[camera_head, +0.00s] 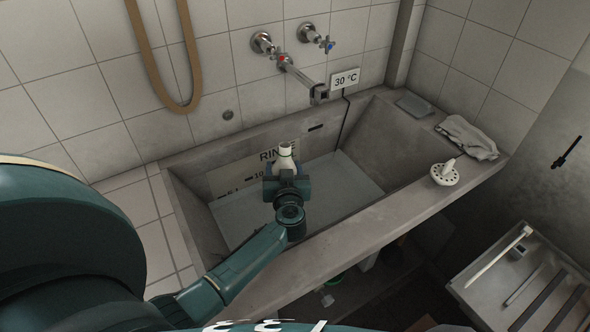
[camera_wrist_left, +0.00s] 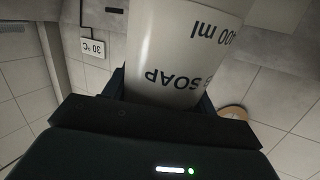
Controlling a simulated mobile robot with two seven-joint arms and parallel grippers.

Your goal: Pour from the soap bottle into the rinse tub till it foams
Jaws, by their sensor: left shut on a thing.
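The white soap bottle (camera_head: 286,157) is in my left gripper (camera_head: 287,180), above the rinse tub (camera_head: 182,198). In the left wrist view the bottle (camera_wrist_left: 185,45) fills the space between the fingers, its "SOAP" and "ml" print upside down in the picture. In the head view its narrow top points up and away from me, and the gripper hides its lower part. The tub is concrete, with "RINSE" and level marks on its far wall. Pale, flat water (camera_head: 345,180) lies in it, and I see no foam on it. My right gripper is not in view.
A tap spout (camera_head: 305,80) reaches over the tub's back edge beside a "30 °C" sign (camera_head: 345,79). A white perforated plug-like piece (camera_head: 445,174), a grey cloth (camera_head: 467,137) and a grey block (camera_head: 413,103) rest on the right ledge. A brown hose (camera_head: 150,60) hangs at the left.

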